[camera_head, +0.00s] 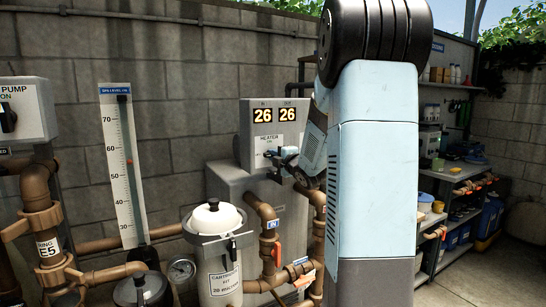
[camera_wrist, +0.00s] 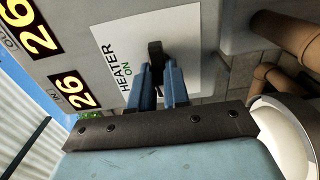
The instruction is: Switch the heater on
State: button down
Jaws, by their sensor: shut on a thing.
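The heater control box (camera_head: 246,112) is grey and hangs on the block wall, with two displays that both read 26. Its white plate reads HEATER, with ON in green in the wrist view (camera_wrist: 112,47). The black heater switch knob (camera_wrist: 155,52) sits on this plate. My gripper (camera_wrist: 160,82) has its blue fingers closed around the knob. In the head view my gripper (camera_head: 280,153) reaches the plate from the right. The fingers hide part of the knob and plate, so I cannot tell which position the knob points to.
The grey heater cabinet (camera_head: 225,185) stands below, with brown pipes (camera_head: 264,212) in front. A white-lidded cartridge filter (camera_head: 214,220) and a level gauge (camera_head: 124,165) are to the left. Shelves (camera_head: 450,190) with supplies stand at right. Bare floor shows at lower right.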

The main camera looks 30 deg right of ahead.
jog(key=m, duration=0.4)
jog(key=shift+f, duration=0.25)
jog(key=m, duration=1.4)
jog(key=shift+m, duration=0.3)
jog(key=c, duration=1)
grip_release()
jog(key=shift+r, duration=0.15)
jog(key=s, duration=0.7)
